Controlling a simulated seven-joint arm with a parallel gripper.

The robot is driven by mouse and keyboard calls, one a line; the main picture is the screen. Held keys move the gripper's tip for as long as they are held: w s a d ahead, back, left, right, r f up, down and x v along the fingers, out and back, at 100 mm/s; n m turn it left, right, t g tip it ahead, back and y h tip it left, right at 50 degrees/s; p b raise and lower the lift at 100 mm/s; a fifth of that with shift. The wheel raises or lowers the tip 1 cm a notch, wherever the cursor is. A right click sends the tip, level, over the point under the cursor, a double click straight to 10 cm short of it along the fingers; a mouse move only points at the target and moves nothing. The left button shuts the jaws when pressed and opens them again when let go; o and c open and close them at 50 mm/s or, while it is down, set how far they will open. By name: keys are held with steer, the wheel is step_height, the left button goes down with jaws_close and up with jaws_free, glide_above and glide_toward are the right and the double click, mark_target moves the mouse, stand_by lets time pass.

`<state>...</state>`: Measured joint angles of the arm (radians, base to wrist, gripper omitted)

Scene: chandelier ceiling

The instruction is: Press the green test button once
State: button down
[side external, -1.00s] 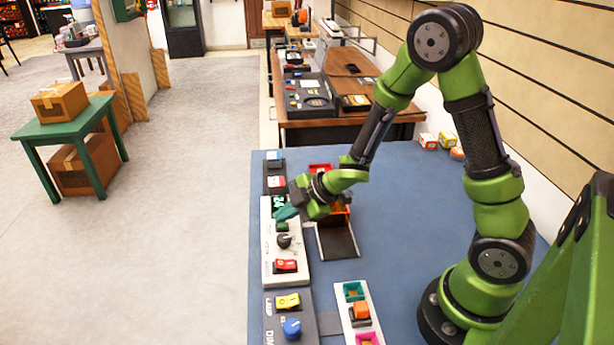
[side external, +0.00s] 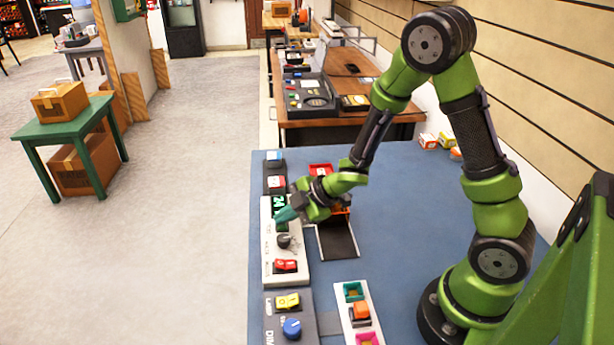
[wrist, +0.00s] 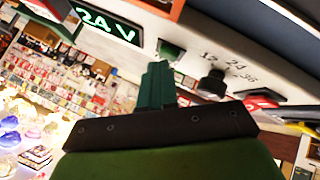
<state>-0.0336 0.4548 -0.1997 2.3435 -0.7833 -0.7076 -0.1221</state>
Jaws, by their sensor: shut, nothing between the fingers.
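The white panel (side external: 267,262) lies along the left edge of the blue table. It carries a lit "24 V" display (wrist: 106,22), a green button (wrist: 171,50), a black knob and a red rocker switch. In the side external view, the green button (side external: 282,227) is partly covered by my fingers. My gripper (side external: 281,215) is shut and empty, its teal fingers angled down and left over the panel. In the wrist view, my fingertips (wrist: 158,67) show just beside the green button. I cannot tell whether they touch it.
The black knob (side external: 284,241) and red switch (side external: 286,265) sit close to the button. A dark panel with a yellow switch (side external: 287,302) and blue knob (side external: 291,328) is nearer the camera. A dark box with red trays stands beside my gripper. The table's middle is clear.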

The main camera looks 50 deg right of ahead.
mark_target(286, 226)
steer(key=shift+f, duration=0.2)
steer(key=shift+r, duration=0.95)
steer(key=shift+r, duration=2.55)
steer(key=shift+d, duration=0.1)
